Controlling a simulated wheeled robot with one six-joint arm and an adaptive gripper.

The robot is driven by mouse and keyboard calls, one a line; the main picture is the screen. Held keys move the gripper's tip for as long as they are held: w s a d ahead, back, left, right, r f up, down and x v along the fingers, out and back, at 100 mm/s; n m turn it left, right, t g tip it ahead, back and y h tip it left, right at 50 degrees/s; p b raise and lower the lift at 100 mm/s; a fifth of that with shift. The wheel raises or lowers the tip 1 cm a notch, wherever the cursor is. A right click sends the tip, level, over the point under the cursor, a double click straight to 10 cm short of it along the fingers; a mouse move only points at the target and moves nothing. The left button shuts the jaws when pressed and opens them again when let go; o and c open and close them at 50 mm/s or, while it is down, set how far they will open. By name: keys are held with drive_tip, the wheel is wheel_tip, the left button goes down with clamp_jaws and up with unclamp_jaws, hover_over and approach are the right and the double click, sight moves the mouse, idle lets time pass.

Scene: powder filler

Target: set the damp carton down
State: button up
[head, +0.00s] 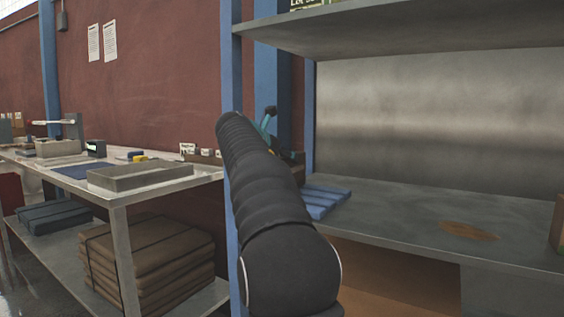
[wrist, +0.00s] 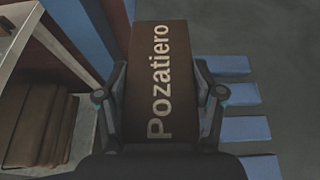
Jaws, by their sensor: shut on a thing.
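A brown carton with the pale word "Pozatiero" (wrist: 160,75) fills the middle of the wrist view. My gripper (wrist: 162,97) is shut on it, one finger on each long side. Blue slats (wrist: 245,128) show below and to the right of the carton; in the head view a blue slatted rack (head: 325,198) lies on the grey shelf (head: 400,215). I cannot tell whether the carton touches the slats. In the head view my arm hides most of the gripper and the carton.
A brown stain (head: 469,230) marks the shelf right of the rack, with bare shelf around it. A brown box (head: 557,225) stands at the right edge. A blue post (head: 231,80) rises beside my arm. The left bench (head: 150,185) holds a grey tray (head: 140,174).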

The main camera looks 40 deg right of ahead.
idle(0.3)
drive_tip(key=o, duration=1.6)
drive_tip(key=shift+f, duration=0.15)
drive_tip(key=shift+c, duration=0.2)
drive_tip(key=shift+r, duration=0.2)
drive_tip(key=v, duration=1.2)
